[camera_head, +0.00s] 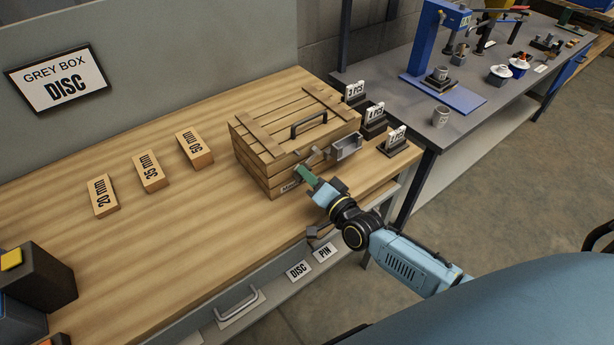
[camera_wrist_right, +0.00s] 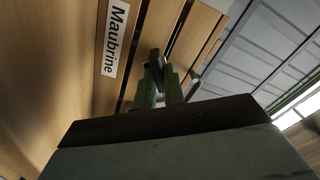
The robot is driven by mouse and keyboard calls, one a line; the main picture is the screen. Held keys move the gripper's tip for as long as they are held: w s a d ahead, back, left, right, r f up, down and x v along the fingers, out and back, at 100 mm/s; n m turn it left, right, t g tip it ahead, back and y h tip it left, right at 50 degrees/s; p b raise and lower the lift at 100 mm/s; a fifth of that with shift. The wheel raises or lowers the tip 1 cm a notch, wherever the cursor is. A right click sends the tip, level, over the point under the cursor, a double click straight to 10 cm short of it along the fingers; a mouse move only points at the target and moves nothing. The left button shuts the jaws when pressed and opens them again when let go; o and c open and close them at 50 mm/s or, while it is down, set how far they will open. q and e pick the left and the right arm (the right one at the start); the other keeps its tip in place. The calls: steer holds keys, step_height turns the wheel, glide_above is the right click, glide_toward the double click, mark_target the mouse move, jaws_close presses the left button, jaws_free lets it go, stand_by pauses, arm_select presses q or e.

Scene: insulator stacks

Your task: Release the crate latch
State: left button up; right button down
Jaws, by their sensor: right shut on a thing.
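The wooden crate (camera_head: 270,160) stands closed on the workbench, with a black handle on its lid. Its front face, with a "Maubrine" label (camera_wrist_right: 114,38), fills the left of the right wrist view. The latch (camera_wrist_right: 155,58) is a small dark metal part on the crate's front. My right gripper (camera_head: 302,173) has green fingers and reaches the crate's front from the right. In the right wrist view its fingers (camera_wrist_right: 158,78) are closed around the latch's end. The fingers partly hide the latch, and its exact position is hard to tell. My left gripper is out of view.
A small grey metal box (camera_head: 347,146) sits at the crate's right side. Sign holders (camera_head: 396,143) stand behind it. Wooden blocks marked 20 mm (camera_head: 103,197), 35 mm and 50 mm lie left of the crate. Drawers with a handle (camera_head: 238,304) are below the bench edge.

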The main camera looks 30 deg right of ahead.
steer(key=shift+m, duration=0.9)
steer(key=c, duration=1.5)
jaws_free()
steer(key=shift+s, duration=0.1)
steer(key=s+d, duration=0.1)
steer(key=s, duration=0.7)
steer(key=s+d, duration=0.1)
steer(key=s, duration=0.4)
steer(key=shift+d+b, duration=0.3)
steer(key=shift+b, duration=0.05)
